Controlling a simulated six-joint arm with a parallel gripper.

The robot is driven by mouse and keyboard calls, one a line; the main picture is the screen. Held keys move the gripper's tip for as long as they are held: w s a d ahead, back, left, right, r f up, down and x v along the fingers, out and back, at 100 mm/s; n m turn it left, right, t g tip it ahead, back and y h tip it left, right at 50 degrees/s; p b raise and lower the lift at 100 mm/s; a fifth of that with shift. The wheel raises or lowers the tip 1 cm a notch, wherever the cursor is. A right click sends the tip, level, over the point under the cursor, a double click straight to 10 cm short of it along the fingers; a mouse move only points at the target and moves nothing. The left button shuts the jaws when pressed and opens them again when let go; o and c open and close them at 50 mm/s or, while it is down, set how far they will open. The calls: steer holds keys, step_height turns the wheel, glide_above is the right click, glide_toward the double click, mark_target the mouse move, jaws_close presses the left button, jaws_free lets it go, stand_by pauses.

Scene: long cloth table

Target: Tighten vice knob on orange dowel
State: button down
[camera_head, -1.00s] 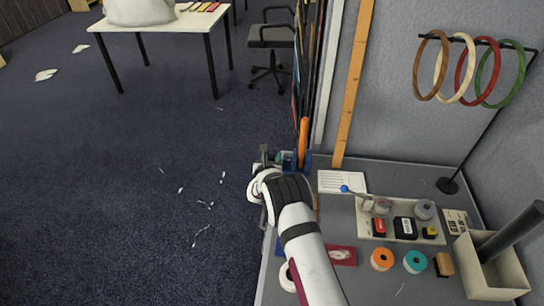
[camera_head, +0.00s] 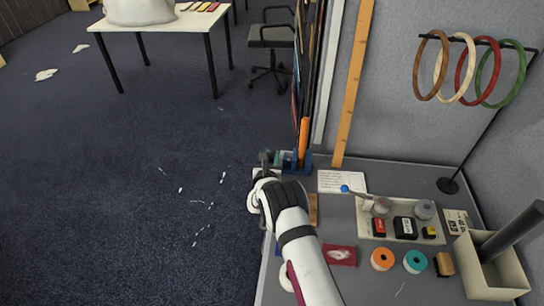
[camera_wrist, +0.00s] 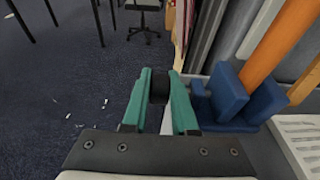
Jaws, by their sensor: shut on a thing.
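The orange dowel (camera_head: 303,139) stands upright in the blue vice (camera_head: 297,164) at the table's far left edge. In the wrist view the dowel (camera_wrist: 278,45) rises between the blue jaws (camera_wrist: 232,95) on the right. My gripper (camera_wrist: 160,84) has teal fingers on either side of a dark round knob (camera_wrist: 158,88), left of the jaws, and is shut on it. In the head view my gripper (camera_head: 268,160) is beside the vice, mostly hidden by my wrist. Whether the jaws press on the dowel cannot be told.
A white printed card (camera_head: 341,182) lies right of the vice. A tray (camera_head: 372,222) with small containers, tape rolls (camera_head: 383,259) and a red packet (camera_head: 340,255) are farther right. A partition wall stands behind. Open floor lies to the left.

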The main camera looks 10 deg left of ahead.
steer(key=c, duration=1)
jaws_free()
